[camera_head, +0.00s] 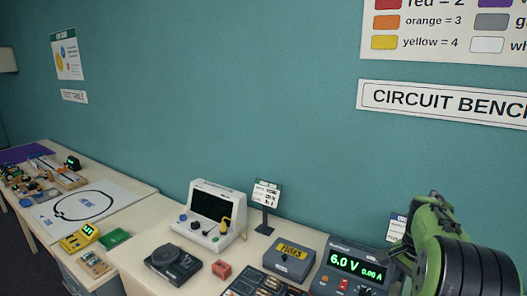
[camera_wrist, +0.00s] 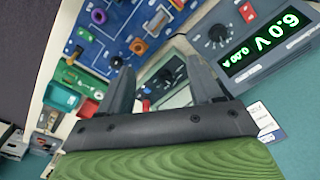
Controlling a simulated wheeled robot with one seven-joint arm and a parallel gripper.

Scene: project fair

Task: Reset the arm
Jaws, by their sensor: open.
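My arm's green and black links (camera_head: 450,250) stand at the right edge of the head view, in front of the bench. In the wrist view my gripper (camera_wrist: 165,78) shows two dark fingers held apart with nothing between them. Beyond the fingers are a grey device with a dark knob and the blue circuit board (camera_wrist: 80,57). The fingertips seem apart from these things, though the exact gap is hard to tell. The gripper itself is not visible in the head view.
A power supply (camera_head: 352,268) reading 6.0 V stands close to my arm. A fuses box (camera_head: 288,261), a white oscilloscope-like instrument (camera_head: 212,213), a small sign (camera_head: 266,194) and a black meter (camera_head: 172,264) stand on the bench. The teal wall (camera_head: 220,90) rises behind.

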